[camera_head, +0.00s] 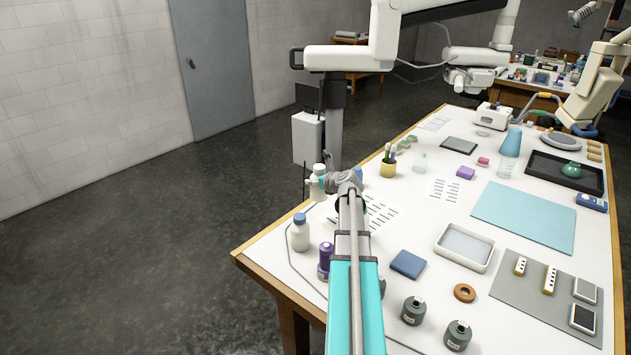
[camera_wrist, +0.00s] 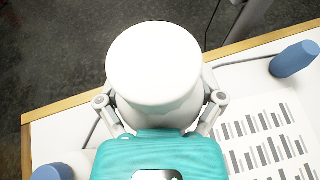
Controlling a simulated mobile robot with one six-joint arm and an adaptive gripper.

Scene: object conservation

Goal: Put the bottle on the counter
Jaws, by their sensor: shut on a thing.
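A small white bottle (camera_head: 318,188) with a white cap is held in my gripper (camera_head: 335,181), over the far left edge of the counter (camera_head: 270,262). In the wrist view its round white top (camera_wrist: 153,62) fills the middle, between the two fingers of my gripper (camera_wrist: 160,108). The bottle looks upright. Its base is hidden in the wrist view, and I cannot tell how far it is above the counter. The wooden counter edge runs behind it.
A white bottle with a blue cap (camera_head: 300,236) and a purple bottle (camera_head: 326,258) stand near the left edge, close to my arm. A printed sheet (camera_head: 380,212) lies right of the gripper. A yellow pen cup (camera_head: 388,168) stands beyond. A grey machine stands behind the edge.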

